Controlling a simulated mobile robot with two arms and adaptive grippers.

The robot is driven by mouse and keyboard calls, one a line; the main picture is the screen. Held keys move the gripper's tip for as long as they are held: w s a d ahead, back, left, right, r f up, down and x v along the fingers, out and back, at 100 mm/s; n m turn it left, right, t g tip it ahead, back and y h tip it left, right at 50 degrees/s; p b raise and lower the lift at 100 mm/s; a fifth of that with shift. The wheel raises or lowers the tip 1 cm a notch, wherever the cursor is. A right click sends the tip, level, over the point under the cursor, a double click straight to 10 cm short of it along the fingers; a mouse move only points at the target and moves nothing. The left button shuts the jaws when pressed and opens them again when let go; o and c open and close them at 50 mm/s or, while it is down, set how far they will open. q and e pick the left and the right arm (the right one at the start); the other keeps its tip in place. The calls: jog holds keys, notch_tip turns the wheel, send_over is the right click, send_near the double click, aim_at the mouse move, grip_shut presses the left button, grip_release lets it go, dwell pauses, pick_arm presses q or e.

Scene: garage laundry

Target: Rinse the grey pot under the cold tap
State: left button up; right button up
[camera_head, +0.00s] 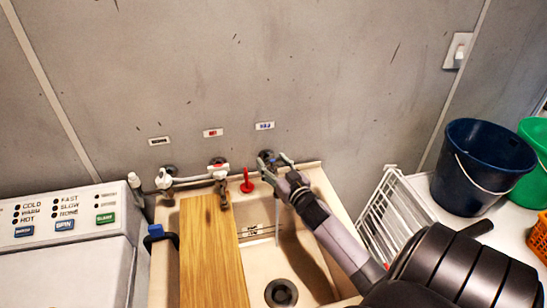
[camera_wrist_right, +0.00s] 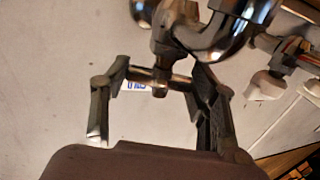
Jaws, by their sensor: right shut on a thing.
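The cold tap (camera_head: 266,158), under a blue-marked label (camera_head: 264,126), is on the wall above the sink's right part. My right gripper (camera_head: 281,166) is at this tap, shut on its handle. In the right wrist view the fingers (camera_wrist_right: 152,88) stand on either side of the tap's cross handle (camera_wrist_right: 159,80), with the metal tap body (camera_wrist_right: 205,25) above. A thin pale streak, which looks like running water (camera_head: 277,220), falls below the tap into the sink (camera_head: 257,250). I see no grey pot in either view. My left gripper is not in view.
A wooden board (camera_head: 211,250) covers the sink's left part. A red-labelled tap (camera_head: 219,172) and a small red thing (camera_head: 247,182) are left of my gripper. A white rack (camera_head: 398,210), blue bucket (camera_head: 468,160) and green bucket (camera_head: 533,150) stand right; a washer (camera_head: 70,265) stands left.

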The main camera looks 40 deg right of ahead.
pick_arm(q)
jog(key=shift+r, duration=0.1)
pick_arm(e)
jog(key=shift+r+y, duration=0.1)
jog(key=shift+y, duration=0.2)
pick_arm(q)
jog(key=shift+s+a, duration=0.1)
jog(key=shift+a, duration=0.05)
pick_arm(e)
jog(key=o, duration=1.2)
jog(key=shift+c, duration=0.2)
jog(key=v, duration=1.2)
jog(key=shift+d, duration=0.1)
